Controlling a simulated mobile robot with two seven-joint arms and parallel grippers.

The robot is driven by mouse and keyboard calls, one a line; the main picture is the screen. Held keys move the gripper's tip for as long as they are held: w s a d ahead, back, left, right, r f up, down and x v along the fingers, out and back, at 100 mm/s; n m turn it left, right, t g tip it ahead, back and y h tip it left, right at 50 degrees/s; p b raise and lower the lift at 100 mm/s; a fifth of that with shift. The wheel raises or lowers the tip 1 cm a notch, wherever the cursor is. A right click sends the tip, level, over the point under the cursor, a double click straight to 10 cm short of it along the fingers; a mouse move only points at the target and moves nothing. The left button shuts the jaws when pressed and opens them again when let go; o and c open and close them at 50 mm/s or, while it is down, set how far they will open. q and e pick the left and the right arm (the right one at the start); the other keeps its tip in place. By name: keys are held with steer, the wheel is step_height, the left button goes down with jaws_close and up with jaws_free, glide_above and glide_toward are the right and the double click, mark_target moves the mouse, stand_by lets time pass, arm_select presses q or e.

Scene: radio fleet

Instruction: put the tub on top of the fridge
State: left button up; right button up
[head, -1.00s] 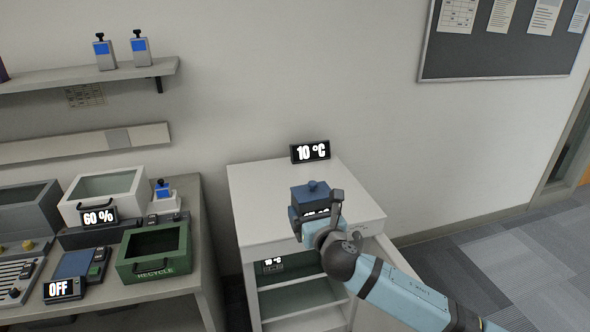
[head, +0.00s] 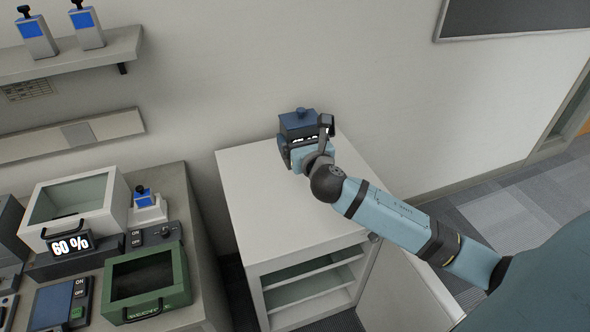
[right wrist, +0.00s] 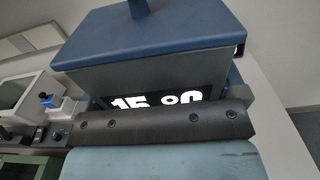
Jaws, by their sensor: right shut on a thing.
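The tub (head: 298,122) is a dark blue lidded box with a knob on top. It is upright at the back of the fridge's top. My right gripper (head: 304,143) is shut on it; its fingers are at the tub's sides. In the right wrist view the tub (right wrist: 150,40) fills the upper middle, with a partly covered lit display reading about 15. The fridge (head: 270,210) is a white cabinet with its door open and shelves showing. I cannot tell whether the tub touches the fridge top. My left gripper is not in view.
The fridge's open door (head: 400,285) stands at its front right. To the left, a bench holds a green bin (head: 150,285), a white box (head: 75,205) and a small blue-screened device (head: 145,198). The front of the fridge top is clear.

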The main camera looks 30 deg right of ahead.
steer(key=shift+w+f, duration=0.1)
steer(key=shift+f, duration=0.1)
steer(key=shift+f+b, duration=2.15)
steer(key=shift+f, duration=7.5)
